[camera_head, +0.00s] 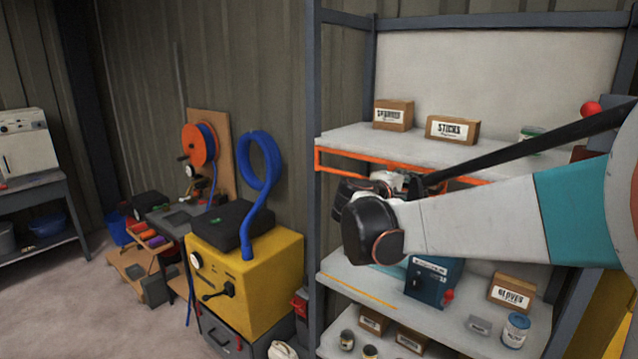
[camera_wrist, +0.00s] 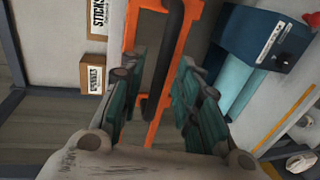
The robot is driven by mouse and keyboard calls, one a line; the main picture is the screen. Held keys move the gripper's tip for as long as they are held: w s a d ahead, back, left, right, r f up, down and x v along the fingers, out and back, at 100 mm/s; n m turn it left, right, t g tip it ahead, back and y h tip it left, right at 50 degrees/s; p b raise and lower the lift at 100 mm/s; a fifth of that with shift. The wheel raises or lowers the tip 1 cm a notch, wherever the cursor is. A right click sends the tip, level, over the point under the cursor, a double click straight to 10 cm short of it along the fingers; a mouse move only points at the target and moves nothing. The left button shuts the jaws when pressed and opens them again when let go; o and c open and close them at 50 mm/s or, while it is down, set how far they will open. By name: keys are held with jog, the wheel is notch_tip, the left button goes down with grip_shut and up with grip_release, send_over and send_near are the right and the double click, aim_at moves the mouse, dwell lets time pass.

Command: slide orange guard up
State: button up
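The orange guard (camera_head: 350,156) is a barred frame along the front of the upper shelf in the head view, partly hidden by my arm. In the wrist view the orange guard (camera_wrist: 184,45) runs up the turned picture, with a dark bar-like handle (camera_wrist: 174,40) along it. My gripper (camera_wrist: 160,75) is open. Its two green-padded fingers stand on either side of the handle, with a visible gap on each side. In the head view my gripper is mostly hidden behind my wrist, close to the guard.
Boxes marked STICKS (camera_head: 452,130) and another carton (camera_head: 393,115) stand on the upper shelf. Below are a blue box (camera_head: 432,281), a GLOVES box (camera_head: 512,293) and several cans. A yellow machine (camera_head: 245,275) with a blue hose stands left of the rack.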

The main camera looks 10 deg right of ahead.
jog(key=shift+x, duration=0.85)
grip_shut()
notch_tip(320, 180, up, 9)
jog(key=p, duration=0.5)
jog(key=shift+d+r, duration=0.1)
jog(key=shift+w+r, duration=0.15)
